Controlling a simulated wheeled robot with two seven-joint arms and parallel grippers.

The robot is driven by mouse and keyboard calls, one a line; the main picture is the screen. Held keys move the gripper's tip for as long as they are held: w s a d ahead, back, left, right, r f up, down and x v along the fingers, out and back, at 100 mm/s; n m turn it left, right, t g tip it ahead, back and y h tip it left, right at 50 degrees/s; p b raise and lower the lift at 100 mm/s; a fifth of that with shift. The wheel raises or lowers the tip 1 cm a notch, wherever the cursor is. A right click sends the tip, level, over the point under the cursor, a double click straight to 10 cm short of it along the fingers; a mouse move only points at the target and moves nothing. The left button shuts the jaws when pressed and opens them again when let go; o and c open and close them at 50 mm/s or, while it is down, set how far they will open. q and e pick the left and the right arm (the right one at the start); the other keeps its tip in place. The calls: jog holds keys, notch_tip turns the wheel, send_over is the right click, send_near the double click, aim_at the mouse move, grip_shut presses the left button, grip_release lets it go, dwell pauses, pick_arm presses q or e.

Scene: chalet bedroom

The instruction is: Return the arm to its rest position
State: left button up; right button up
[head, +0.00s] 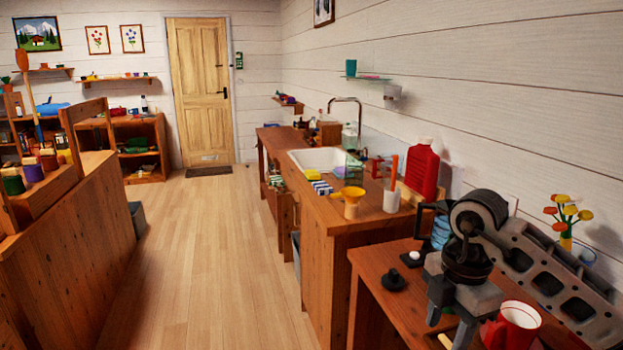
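My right arm comes in from the right edge over the front wooden table. Its gripper (452,316) hangs low above the tabletop, fingers pointing down. The fingers look apart, with nothing seen held between them. A red mug with a pale inside (516,322) stands close to the right of it, partly cut off by the bottom edge. My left arm and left gripper are not in the head view.
The front table (385,262) holds a small black knob-like piece (393,280) and a vase of orange flowers (565,226). Behind it, the sink counter (335,215) carries a red jug (423,170) and a yellow funnel (352,200). The floor (215,260) at left is clear.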

jog(key=s+a+f+n+g+y, duration=0.1)
jog(key=s+a+f+n+y, duration=0.2)
jog(key=a, duration=0.4)
jog(key=s+a+f+n+g+y, duration=0.1)
jog(key=s+a+n+y, duration=0.1)
jog(key=a+y, duration=0.45)
jog(key=s+a+r+m+t+y, duration=0.25)
jog(key=a+r+y, duration=0.35)
jog(key=a+y, duration=0.35)
jog(key=w+d+f+m+t+h, duration=0.25)
jog(key=d+m+t+h, duration=0.2)
jog(key=m+t, duration=0.35)
jog(key=w+d+f+m+t+h, duration=0.1)
jog(key=d+f+m+t+h, duration=0.35)
jog(key=m+t, duration=0.4)
jog(key=s+d+f+m+g+h, duration=0.2)
jog(key=s+f, duration=0.4)
jog(key=f, duration=0.3)
jog(key=s+d+f+m+g+h, duration=0.3)
jog(key=s+d+f+g+h, duration=0.1)
jog(key=f, duration=0.5)
jog(key=shift+s+d+g+h, duration=0.4)
jog(key=shift+s+d+h, duration=0.4)
jog(key=shift+s, duration=0.45)
